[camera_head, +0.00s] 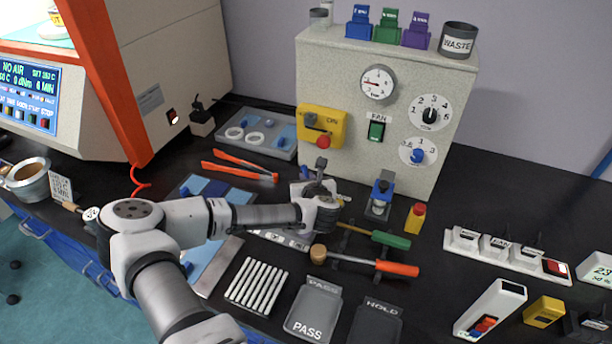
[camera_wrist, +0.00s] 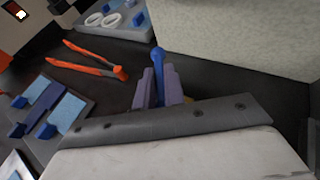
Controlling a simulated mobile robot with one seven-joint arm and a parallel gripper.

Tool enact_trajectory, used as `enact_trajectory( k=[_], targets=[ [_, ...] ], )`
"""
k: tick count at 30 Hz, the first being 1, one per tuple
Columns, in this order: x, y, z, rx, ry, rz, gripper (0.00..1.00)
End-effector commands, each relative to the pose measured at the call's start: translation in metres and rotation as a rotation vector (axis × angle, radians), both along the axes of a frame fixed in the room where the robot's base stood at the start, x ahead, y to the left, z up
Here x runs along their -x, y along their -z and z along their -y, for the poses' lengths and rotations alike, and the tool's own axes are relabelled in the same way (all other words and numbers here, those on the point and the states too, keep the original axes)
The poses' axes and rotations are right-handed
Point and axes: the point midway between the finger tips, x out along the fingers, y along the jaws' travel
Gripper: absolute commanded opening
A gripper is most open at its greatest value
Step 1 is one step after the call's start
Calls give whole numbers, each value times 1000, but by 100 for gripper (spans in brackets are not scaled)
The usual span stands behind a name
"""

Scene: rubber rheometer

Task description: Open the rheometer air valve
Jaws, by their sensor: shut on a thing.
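My gripper (camera_wrist: 158,88) is shut on a blue lever (camera_wrist: 157,58) with a rounded tip, which looks like the air valve's handle. The lever stands up between the two purple-grey fingers in the wrist view.
The grey cabinet (camera_head: 345,75) with gauge and dials stands close behind my gripper. Orange tongs (camera_head: 240,167) and a grey tray (camera_head: 257,138) lie to the left. A blue-topped fixture (camera_head: 383,190), a yellow bottle (camera_head: 416,217) and green-handled (camera_head: 391,240) and orange-handled (camera_head: 397,268) tools are at the right.

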Motion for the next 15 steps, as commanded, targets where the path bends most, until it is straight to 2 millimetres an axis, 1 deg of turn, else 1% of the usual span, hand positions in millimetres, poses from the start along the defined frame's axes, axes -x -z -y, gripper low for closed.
enact_trajectory(
  k=[2, 15],
  targets=[
    [2, 4, 4, 5, -70, -10, 0],
    [-1, 6, 9, 1, -474, -13, 0]
  ],
)
